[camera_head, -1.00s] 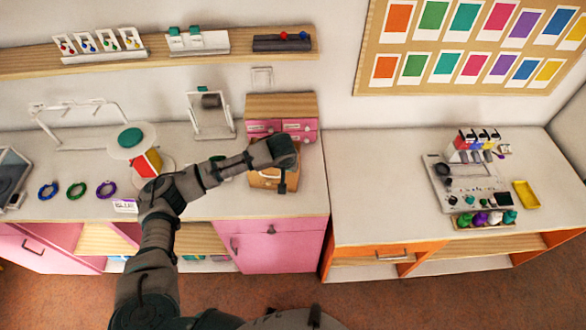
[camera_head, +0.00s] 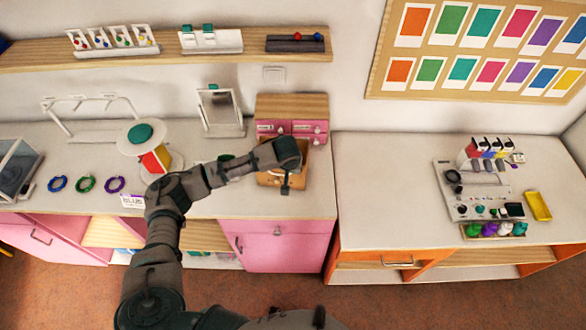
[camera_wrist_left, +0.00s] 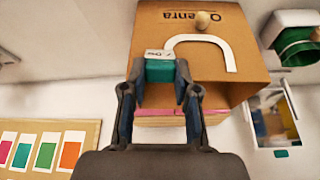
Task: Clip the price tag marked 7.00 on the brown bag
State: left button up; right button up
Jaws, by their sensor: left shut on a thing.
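The brown bag (camera_head: 301,172) stands on the left counter in front of a pink drawer box, partly hidden by my arm. In the left wrist view the bag (camera_wrist_left: 225,75) fills the upper middle, with a white handle and dark lettering. My left gripper (camera_wrist_left: 159,72) is shut on a teal clip with a white price tag (camera_wrist_left: 158,54); its print is small and I cannot read it surely. The clip overlaps the bag's edge in that view; I cannot tell whether it grips the bag. In the head view my left gripper (camera_head: 286,186) is at the bag. My right gripper is not in view.
The pink drawer box (camera_head: 310,130) stands close behind the bag. A standing mirror (camera_head: 220,113) and a round display stand (camera_head: 142,138) are to its left. Colored rings (camera_head: 87,184) lie farther left. The right counter's near left part is clear.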

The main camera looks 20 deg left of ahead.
pick_arm(q)
jog(key=shift+a, duration=0.25)
jog(key=o, duration=0.9)
jog(key=shift+s+a, duration=0.1)
jog(key=shift+a, duration=0.05)
jog(key=shift+o, duration=1)
jog(key=shift+a, duration=0.1)
jog(key=o, duration=0.4)
jog(key=shift+d, duration=0.3)
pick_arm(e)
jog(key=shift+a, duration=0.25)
pick_arm(q)
jog(key=shift+r, duration=0.1)
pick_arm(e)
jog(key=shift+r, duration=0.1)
